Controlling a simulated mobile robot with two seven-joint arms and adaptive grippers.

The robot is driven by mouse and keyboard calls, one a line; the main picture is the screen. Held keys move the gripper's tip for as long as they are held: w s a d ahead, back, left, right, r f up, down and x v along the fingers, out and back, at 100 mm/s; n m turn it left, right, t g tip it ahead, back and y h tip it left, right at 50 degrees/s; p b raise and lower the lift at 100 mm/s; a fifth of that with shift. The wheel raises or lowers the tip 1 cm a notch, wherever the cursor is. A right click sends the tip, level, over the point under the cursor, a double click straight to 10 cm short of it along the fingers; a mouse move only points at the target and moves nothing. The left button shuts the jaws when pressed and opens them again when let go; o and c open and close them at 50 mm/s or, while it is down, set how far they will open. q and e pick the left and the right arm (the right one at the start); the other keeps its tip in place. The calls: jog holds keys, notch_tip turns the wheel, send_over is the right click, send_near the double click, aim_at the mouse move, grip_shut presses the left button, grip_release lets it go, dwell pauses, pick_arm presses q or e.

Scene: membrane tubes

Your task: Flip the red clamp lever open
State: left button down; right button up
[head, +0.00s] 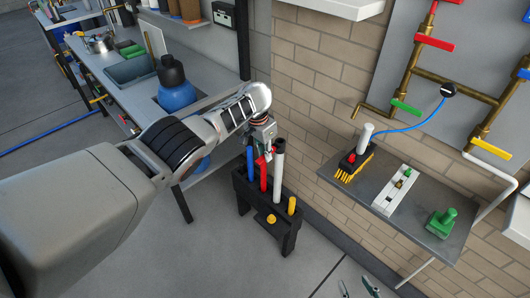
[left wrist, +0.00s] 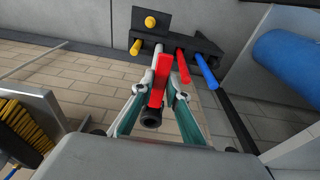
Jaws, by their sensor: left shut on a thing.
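The black rack (head: 243,197) stands on the floor against the brick wall and holds blue, red, white and yellow tubes. The white tube (head: 279,170) rises from it; in the left wrist view its black open end points toward me. My left gripper (head: 266,150) is at the tube tops. In the left wrist view, my left gripper (left wrist: 155,98) is shut on the red clamp lever (left wrist: 158,84), which lies along the white tube near its black end (left wrist: 150,118). The lever's exact angle is hard to tell. My right gripper (head: 357,288) shows only its fingertips, apart with nothing between them.
A grey wall shelf (head: 440,240) at right holds a brush, a white fixture and a green piece. A bench (head: 110,72) with a dark-capped blue vessel (head: 175,90) stands at left. Brass pipes with coloured levers run along the wall panel. Floor in front of the rack is clear.

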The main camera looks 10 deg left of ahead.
aim_at(261, 159)
pick_arm(q)
jog(key=shift+s+f, duration=0.1)
jog(key=c, duration=2)
grip_release()
jog(key=shift+o, duration=0.2)
jog(key=shift+r, duration=0.75)
notch_tip(261, 159, up, 10)
jog(key=s+a, duration=0.1)
jog(key=shift+s+r, duration=0.2)
jog(key=shift+a, duration=0.1)
